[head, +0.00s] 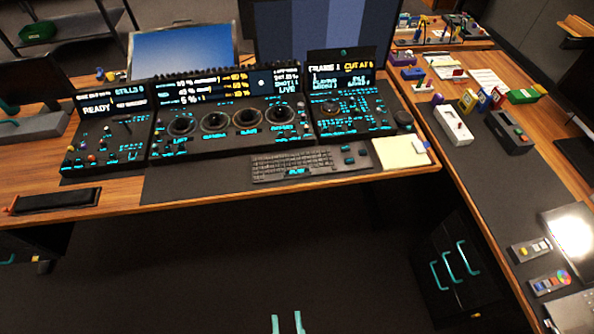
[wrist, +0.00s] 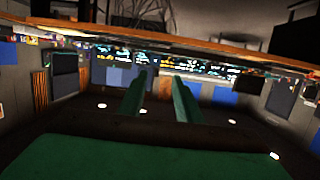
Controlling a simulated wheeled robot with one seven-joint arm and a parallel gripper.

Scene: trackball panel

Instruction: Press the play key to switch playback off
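The trackball panel (head: 232,133) stands on the wooden desk in the head view, with a row of dark trackballs and cyan-lit keys. Its right section (head: 353,120) has a screen (head: 340,76) with small, blurred text. A black keyboard (head: 291,164) lies in front, with a cyan label at its lower middle that looks like "PLAY". I cannot make out the play key for certain. My gripper (head: 287,322) shows as two teal fingertips at the bottom edge, well short of the desk. In the wrist view my gripper (wrist: 161,80) is open and empty, with the panel lights far beyond.
A notepad (head: 400,153) lies right of the keyboard. A dark tray (head: 57,200) lies at the desk's left. A side desk with several small devices runs down the right, above a drawer cabinet (head: 455,262) with teal handles. Floor (head: 250,250) before the desk is clear.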

